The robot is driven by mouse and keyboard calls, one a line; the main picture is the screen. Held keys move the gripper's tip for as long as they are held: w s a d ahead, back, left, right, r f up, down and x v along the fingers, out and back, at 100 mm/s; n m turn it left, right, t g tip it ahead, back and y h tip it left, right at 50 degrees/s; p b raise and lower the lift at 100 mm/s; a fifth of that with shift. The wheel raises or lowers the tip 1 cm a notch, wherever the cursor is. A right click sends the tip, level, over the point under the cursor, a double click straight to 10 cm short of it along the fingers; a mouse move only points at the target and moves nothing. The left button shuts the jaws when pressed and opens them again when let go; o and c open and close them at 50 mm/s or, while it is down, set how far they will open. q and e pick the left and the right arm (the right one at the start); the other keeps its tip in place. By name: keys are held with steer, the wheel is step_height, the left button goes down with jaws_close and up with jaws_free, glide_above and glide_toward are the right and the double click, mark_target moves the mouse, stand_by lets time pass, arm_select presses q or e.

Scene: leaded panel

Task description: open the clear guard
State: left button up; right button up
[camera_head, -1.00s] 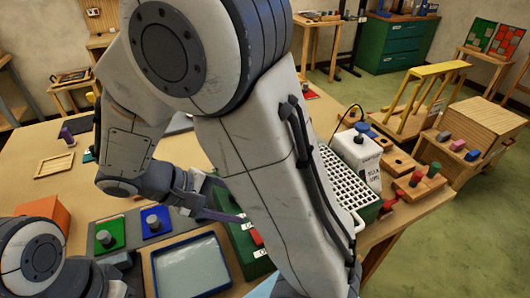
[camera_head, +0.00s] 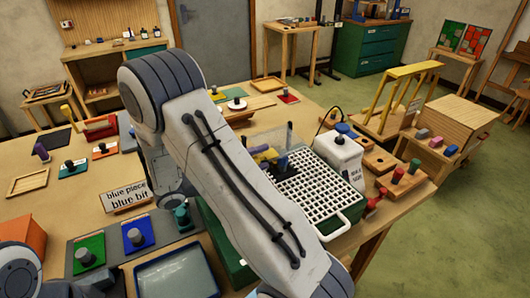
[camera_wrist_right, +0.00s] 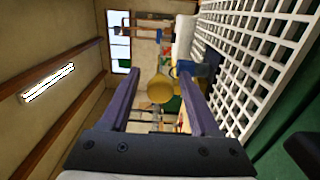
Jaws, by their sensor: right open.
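The clear guard (camera_head: 268,138) seems to be the faint see-through panel standing at the back left of the white grid; its lower part is hidden by my arm. The white grid (camera_head: 322,188) lies on a green base and fills the right of the wrist view (camera_wrist_right: 250,60). My right gripper (camera_head: 274,159) is at the grid's left edge, its fingers partly hidden behind my arm. In the wrist view its purple fingers (camera_wrist_right: 158,108) are wide apart, with a yellow rounded thing (camera_wrist_right: 160,89) seen between them; contact cannot be told.
A white unit with a blue top (camera_head: 341,155) stands at the grid's back right. A blue-rimmed tray (camera_head: 178,275), green pad (camera_head: 85,262) and sign (camera_head: 127,195) are to the left. A yellow rack (camera_head: 408,85) stands behind.

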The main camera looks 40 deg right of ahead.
steer(key=shift+x, duration=1.05)
steer(key=shift+c, duration=0.3)
jaws_close()
stand_by(0.4)
